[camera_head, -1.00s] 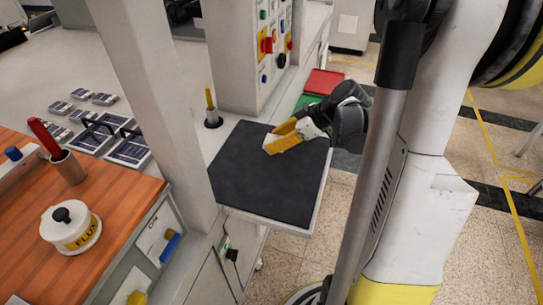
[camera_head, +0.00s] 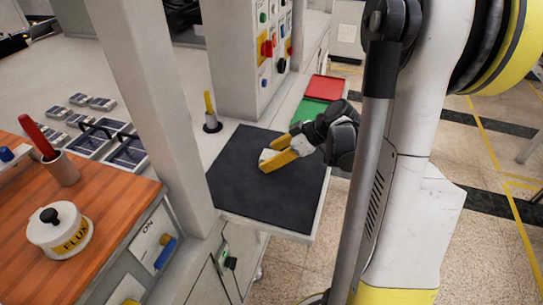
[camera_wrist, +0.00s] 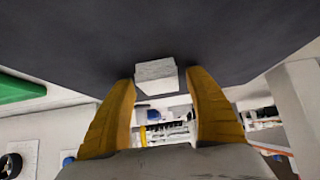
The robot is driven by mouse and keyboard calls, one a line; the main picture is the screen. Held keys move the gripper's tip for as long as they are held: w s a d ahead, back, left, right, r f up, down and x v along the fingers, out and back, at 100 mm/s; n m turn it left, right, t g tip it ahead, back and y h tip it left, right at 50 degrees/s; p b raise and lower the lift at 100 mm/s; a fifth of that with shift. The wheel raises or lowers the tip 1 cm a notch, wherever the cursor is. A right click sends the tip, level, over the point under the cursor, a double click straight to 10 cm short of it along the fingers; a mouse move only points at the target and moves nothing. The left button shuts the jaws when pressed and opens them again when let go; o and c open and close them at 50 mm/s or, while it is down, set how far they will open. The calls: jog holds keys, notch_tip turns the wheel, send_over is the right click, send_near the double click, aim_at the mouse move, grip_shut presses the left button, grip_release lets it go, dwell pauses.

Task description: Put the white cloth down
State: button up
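The white cloth, a small folded block, shows in the wrist view (camera_wrist: 155,77) just beyond and between my fingertips. In the head view the cloth (camera_head: 267,155) is at the dark mat (camera_head: 240,190), near its right-hand middle, partly hidden by my gripper. It seems to rest on the mat. My gripper (camera_head: 274,152) has its two yellow fingers apart, one on each side of the cloth. In the wrist view my gripper (camera_wrist: 160,80) is open, with a narrow gap showing between the right finger and the cloth.
A grey post (camera_head: 155,110) stands left of the mat. A cup with a yellow-handled tool (camera_head: 211,118) is at its back left corner. Green (camera_head: 310,113) and red (camera_head: 324,89) trays lie behind. The front of the mat is clear.

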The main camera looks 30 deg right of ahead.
jog(key=shift+r, duration=0.15)
jog(key=p+v, duration=0.4)
jog(key=v, duration=0.8)
jog(key=s+a+r+m+h, duration=0.2)
jog(key=s+a+r+m, duration=0.1)
jog(key=a, duration=0.7)
jog(key=s+a+r+m+h, duration=0.3)
jog(key=s+a+m, duration=0.1)
jog(key=a, duration=0.6)
jog(key=shift+a+r+m+h, duration=0.2)
jog(key=shift+a+m+h, duration=0.1)
jog(key=shift+a, duration=0.1)
jog(key=shift+s, duration=0.15)
